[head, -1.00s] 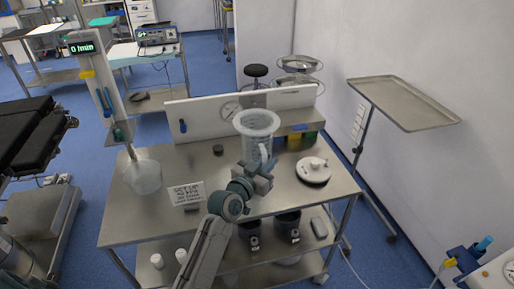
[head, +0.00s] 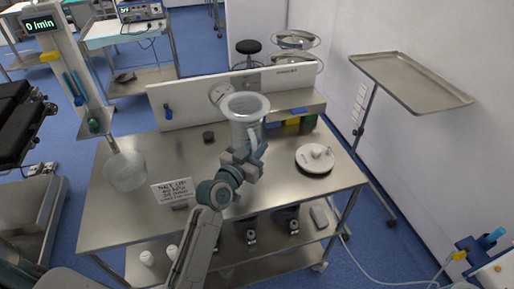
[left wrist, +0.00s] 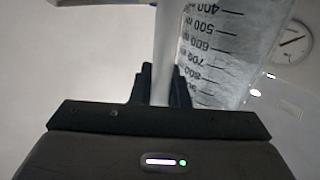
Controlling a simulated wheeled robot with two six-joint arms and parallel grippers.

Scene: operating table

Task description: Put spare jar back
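A clear graduated jar (head: 247,125) with a wide pale rim stands out above the middle of the steel table (head: 130,222). My left gripper (head: 254,158) is shut on the jar's handle. In the left wrist view the two dark fingers (left wrist: 162,88) close on the pale handle (left wrist: 166,40), and the jar's printed scale (left wrist: 215,50) shows beside it. The jar looks upright; I cannot tell whether its bottom touches the table. Another clear jar (head: 125,172) is at the table's left end by the pole. My right gripper is not in view.
A white round lid (head: 314,160) lies right of the jar. A small dark knob (head: 208,136) and a written card (head: 173,190) are to the left. A white panel with a gauge (head: 221,95) stands behind. Dark canisters (head: 286,218) sit on the lower shelf. A tray stand (head: 410,80) is at right.

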